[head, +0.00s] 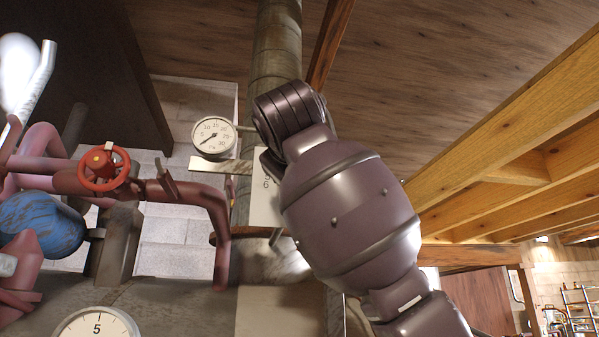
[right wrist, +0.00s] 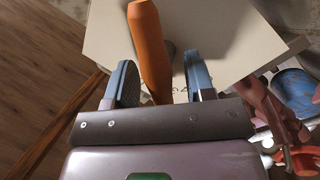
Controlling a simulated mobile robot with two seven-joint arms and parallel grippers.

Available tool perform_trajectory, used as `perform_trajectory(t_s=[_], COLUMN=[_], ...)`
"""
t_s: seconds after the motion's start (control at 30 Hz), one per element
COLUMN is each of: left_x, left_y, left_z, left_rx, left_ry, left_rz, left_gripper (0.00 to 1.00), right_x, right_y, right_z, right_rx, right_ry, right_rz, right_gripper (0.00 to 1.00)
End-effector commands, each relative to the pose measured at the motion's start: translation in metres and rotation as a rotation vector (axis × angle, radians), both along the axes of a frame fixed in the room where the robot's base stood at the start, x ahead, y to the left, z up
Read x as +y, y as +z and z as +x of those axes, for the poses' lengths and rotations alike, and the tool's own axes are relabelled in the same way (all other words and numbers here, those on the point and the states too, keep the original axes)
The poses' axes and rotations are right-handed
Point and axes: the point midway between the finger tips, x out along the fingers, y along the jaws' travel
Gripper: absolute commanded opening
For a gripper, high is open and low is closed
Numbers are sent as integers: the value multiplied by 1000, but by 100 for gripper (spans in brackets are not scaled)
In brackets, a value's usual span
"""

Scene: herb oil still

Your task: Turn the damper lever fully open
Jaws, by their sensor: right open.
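The damper lever's orange-brown handle (right wrist: 152,50) shows in the right wrist view, in front of a pale plate (right wrist: 225,35). My right gripper (right wrist: 160,80) is open, with one blue-padded finger on each side of the handle. The handle looks nearer the left finger; whether it touches is unclear. In the head view my right arm comes in from the lower right and hides the lever and the fingertips. Part of the pale plate with dark marks (head: 262,196) shows beside the arm, in front of the round flue pipe. My left gripper is not in view.
A round dial gauge (head: 214,136) sticks out just left of my right wrist. A red valve wheel (head: 104,168), reddish pipes (head: 205,197) and a blue rounded body (head: 40,224) stand at the left. Another dial (head: 97,326) is at the bottom. Wooden beams (head: 520,130) run along the right.

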Motion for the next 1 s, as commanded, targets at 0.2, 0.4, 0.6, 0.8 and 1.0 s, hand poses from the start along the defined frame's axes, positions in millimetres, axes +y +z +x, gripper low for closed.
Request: perform_trajectory(t_s=[0.2, 0.4, 0.6, 0.8, 1.0], left_x=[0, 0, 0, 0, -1], left_y=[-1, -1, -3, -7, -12], left_z=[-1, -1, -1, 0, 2], left_rx=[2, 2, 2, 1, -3], left_ry=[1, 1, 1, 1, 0], left_rz=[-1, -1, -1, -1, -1], left_gripper=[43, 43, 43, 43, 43], right_x=[0, 0, 0, -1, 0], right_y=[0, 1, 1, 0, -1], right_z=[0, 0, -1, -1, -2], right_rx=[0, -2, -10, -31, -65], right_ry=[0, -1, -1, -2, -4], right_rz=[0, 0, -30, -126, -285], right_gripper=[20, 3, 3, 3, 3])
